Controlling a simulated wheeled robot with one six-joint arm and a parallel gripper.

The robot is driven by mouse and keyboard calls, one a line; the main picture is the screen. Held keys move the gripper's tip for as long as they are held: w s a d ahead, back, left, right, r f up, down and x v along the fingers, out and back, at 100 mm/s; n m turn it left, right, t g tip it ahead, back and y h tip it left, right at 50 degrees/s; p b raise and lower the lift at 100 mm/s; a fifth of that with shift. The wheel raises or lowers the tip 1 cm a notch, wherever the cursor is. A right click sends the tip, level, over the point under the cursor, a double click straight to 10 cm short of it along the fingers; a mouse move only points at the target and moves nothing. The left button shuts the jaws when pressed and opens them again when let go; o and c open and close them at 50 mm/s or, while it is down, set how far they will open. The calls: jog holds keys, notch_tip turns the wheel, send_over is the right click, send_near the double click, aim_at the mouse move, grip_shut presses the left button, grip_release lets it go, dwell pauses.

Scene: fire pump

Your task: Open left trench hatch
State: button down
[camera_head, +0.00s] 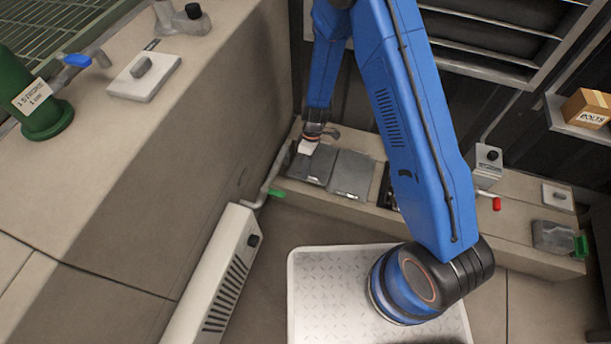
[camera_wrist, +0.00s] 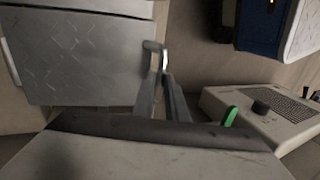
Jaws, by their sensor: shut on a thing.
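The left trench hatch (camera_head: 316,170) is a grey plate at the left end of the low ledge in the head view. A grey patterned plate that appears to be this hatch (camera_wrist: 75,58) fills the upper left of the wrist view. My gripper (camera_head: 307,150) is over the hatch's left part in the head view. In the wrist view my gripper's (camera_wrist: 162,76) fingers are shut together on a small metal handle (camera_wrist: 152,46) by the plate's right edge. I cannot tell whether the hatch is raised. The fingertips are hidden in the head view.
A second grey hatch (camera_head: 352,174) lies to the right. A pipe with a green lever (camera_head: 277,192) is by the ledge's left end; the green lever (camera_wrist: 230,116) also shows in the wrist view. A white vented heater (camera_head: 215,285) stands at the left. Open floor (camera_head: 271,228) lies before the ledge.

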jog(key=w+d+r+g, duration=0.1)
jog(key=w+d+r, duration=0.2)
jog(key=w+r, duration=0.5)
jog(key=shift+w+r+y, duration=0.25)
jog(key=shift+r+y, duration=0.05)
jog(key=shift+r, duration=0.65)
jog(key=c, duration=1.8)
grip_release()
jog(key=shift+d+f, duration=0.1)
jog(key=shift+o, duration=0.2)
jog(key=shift+s, duration=0.15)
